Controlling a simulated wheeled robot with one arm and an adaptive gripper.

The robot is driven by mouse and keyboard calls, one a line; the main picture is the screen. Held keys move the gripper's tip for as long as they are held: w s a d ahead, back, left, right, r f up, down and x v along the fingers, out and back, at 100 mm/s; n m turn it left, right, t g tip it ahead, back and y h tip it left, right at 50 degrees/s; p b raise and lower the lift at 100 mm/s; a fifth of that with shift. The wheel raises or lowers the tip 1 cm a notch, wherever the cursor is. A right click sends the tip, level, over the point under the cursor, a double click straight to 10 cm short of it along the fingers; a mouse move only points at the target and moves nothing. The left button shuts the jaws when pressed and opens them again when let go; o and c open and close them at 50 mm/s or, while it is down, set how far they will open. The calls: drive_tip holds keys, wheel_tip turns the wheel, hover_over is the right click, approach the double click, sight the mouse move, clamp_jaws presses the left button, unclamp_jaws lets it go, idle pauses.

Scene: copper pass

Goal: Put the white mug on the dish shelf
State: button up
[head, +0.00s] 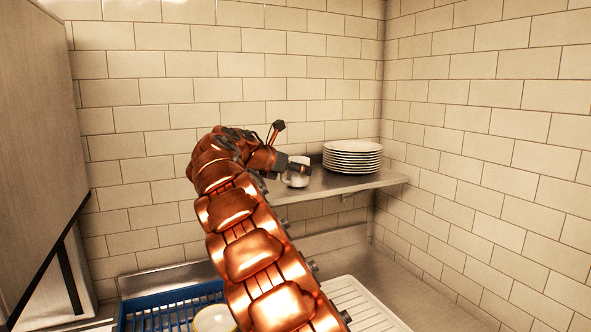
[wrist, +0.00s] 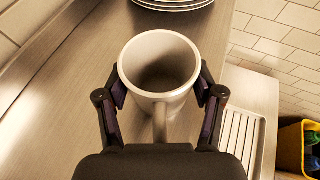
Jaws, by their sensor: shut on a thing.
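The white mug (wrist: 160,66) is upright between the two fingers of my gripper (wrist: 160,100) in the wrist view, its open mouth facing up and its handle toward the palm. In the head view the mug (head: 297,179) is at the steel dish shelf (head: 375,181), left of a stack of plates. My gripper (head: 291,168) is shut on it from the left. The mug's base is hidden in the wrist view, and I cannot tell whether it touches the shelf.
A stack of white plates (head: 352,157) stands on the shelf; its edge (wrist: 172,3) shows in the wrist view. Below are a blue rack (head: 150,312) with a bowl (head: 213,319) and a white ribbed drainboard (head: 365,304). A yellow bin (wrist: 291,147) shows at far right. Tiled walls border the shelf.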

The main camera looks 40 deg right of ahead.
drive_tip(key=shift+f, duration=0.1)
drive_tip(key=o, duration=1.3)
drive_tip(key=shift+a+r, duration=0.2)
drive_tip(key=shift+a, duration=0.05)
drive_tip(key=b+v, duration=0.1)
drive_tip(key=v, duration=1)
drive_tip(key=shift+a+r, duration=0.15)
drive_tip(key=shift+a, duration=0.05)
